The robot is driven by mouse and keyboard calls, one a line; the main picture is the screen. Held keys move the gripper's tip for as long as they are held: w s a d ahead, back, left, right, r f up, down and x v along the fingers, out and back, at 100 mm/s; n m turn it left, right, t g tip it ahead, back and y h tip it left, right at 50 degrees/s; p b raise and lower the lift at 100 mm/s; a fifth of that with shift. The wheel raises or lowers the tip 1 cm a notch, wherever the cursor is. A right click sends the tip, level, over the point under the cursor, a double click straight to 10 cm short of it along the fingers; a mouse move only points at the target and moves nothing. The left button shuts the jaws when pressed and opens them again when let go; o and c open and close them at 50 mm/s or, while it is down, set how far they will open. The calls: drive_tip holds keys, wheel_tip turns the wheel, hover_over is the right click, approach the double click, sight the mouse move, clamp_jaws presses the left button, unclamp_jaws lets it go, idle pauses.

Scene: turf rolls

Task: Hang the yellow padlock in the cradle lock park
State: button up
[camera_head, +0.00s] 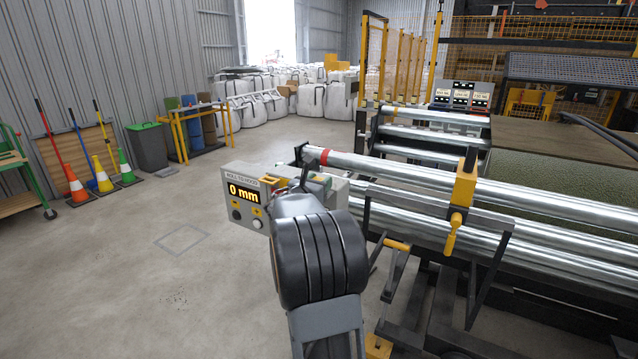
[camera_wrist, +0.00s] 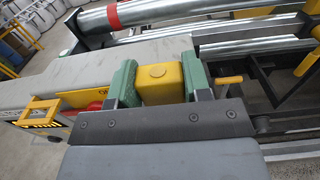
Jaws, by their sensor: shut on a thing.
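In the wrist view the yellow padlock (camera_wrist: 161,82) is a yellow block between the two green fingers of my gripper (camera_wrist: 160,88). The fingers are shut on its sides. Its shackle cannot be made out. It is over or beside the grey control box (camera_wrist: 90,62); I cannot tell whether they touch. A yellow panel (camera_wrist: 75,99) with a red part shows left of the gripper, partly hidden; I cannot tell whether it is the cradle lock park. In the head view my dark wrist hides most of the gripper and the padlock.
The control box (camera_head: 243,197) reads 0 mm in the head view. Long steel rollers (camera_head: 400,172) run right from it, with a yellow clamp and handle (camera_head: 463,190) on a frame. Open concrete floor (camera_head: 130,260) lies to the left. Cones (camera_head: 103,172) stand by the far wall.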

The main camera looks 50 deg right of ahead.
drive_tip(key=o, duration=1.1)
drive_tip(key=shift+f, duration=0.1)
drive_tip(key=shift+c, duration=0.2)
drive_tip(key=shift+a, duration=0.1)
drive_tip(key=b+v, duration=0.1)
drive_tip(key=v, duration=1.2)
drive_tip(key=shift+a+b, duration=0.3)
drive_tip(key=shift+a, duration=0.05)
